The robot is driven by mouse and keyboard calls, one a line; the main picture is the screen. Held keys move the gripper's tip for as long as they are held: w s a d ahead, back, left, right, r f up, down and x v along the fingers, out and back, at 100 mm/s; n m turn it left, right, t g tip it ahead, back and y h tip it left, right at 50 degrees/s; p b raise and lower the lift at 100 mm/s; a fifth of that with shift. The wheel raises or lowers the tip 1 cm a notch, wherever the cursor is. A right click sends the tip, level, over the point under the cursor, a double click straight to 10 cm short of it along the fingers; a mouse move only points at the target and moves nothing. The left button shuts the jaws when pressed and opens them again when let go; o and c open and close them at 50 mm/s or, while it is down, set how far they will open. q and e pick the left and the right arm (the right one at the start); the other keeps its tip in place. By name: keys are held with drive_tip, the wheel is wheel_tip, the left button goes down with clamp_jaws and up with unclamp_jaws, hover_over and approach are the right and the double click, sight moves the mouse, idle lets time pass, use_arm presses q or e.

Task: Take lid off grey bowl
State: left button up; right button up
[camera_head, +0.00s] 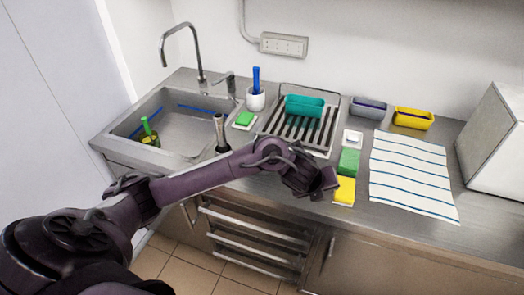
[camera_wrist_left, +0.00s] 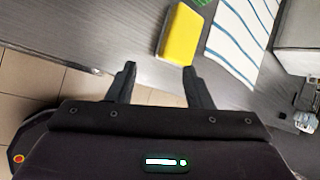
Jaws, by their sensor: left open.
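A grey bowl (camera_head: 368,106) stands at the back of the counter, between the dish rack and a yellow bowl. Its top looks dark bluish, and I cannot tell whether a lid is on it. My left gripper (camera_head: 326,186) is over the front of the counter, well short of the grey bowl and to its left. In the left wrist view, the left gripper (camera_wrist_left: 159,68) has its two fingers apart with nothing between them. The grey bowl is not seen in that view. My right gripper is not in view.
A yellow sponge (camera_head: 344,190) and a green sponge (camera_head: 349,162) lie beside my left gripper. A striped towel (camera_head: 412,178) lies on the right. The dish rack (camera_head: 273,125) holds a teal bowl (camera_head: 304,106). The yellow bowl (camera_head: 413,119) is behind the towel. A white box (camera_head: 496,145) stands far right.

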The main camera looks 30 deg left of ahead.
use_arm(q)
drive_tip(key=w+a+r+m+g+y, duration=0.1)
drive_tip(key=a+r+m+g+y, duration=0.15)
drive_tip(key=a, duration=0.95)
drive_tip(key=w+a+r+m+g+y, duration=0.1)
drive_tip(key=w+a+r+m, duration=0.2)
drive_tip(key=a, duration=0.8)
drive_tip(key=shift+n+t+h, duration=0.25)
drive_tip(key=shift+n, duration=0.1)
drive_tip(key=p+x, duration=0.2)
drive_tip(key=x, duration=0.1)
drive_tip(key=p+x, duration=0.1)
drive_tip(key=shift+s+a+f, duration=0.2)
drive_tip(key=shift+f, duration=0.25)
drive_tip(key=shift+w+f, duration=0.2)
drive_tip(key=shift+f, duration=0.25)
clamp_jaws()
